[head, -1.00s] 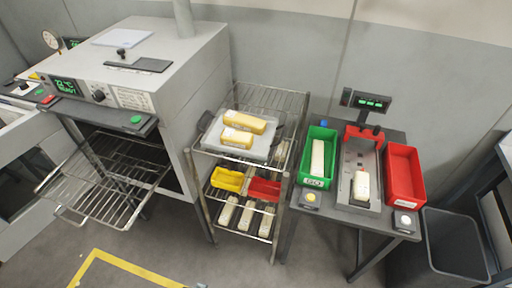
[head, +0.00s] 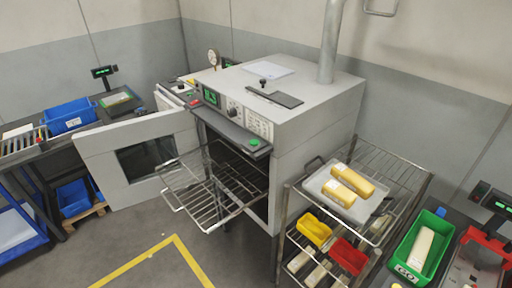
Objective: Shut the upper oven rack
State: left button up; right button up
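The oven (head: 290,120) is a grey metal box right of the middle, with a control panel on its front. Its door (head: 140,158) stands swung open to the left. A wire oven rack (head: 212,190) is pulled out of the dark oven opening, and its front handle hangs over the floor. It looks level or slightly tilted. Whether another rack lies below it, I cannot tell. Neither of my grippers shows in the head view.
A wire shelf cart (head: 352,205) right of the oven holds a tray (head: 320,182) with two yellow blocks. A table with blue bins (head: 68,115) stands left. A green bin (head: 420,250) is at the right. The floor before the oven, with yellow tape (head: 150,262), is clear.

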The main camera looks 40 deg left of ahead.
aim_at(231, 215)
jog(key=u, duration=2.1)
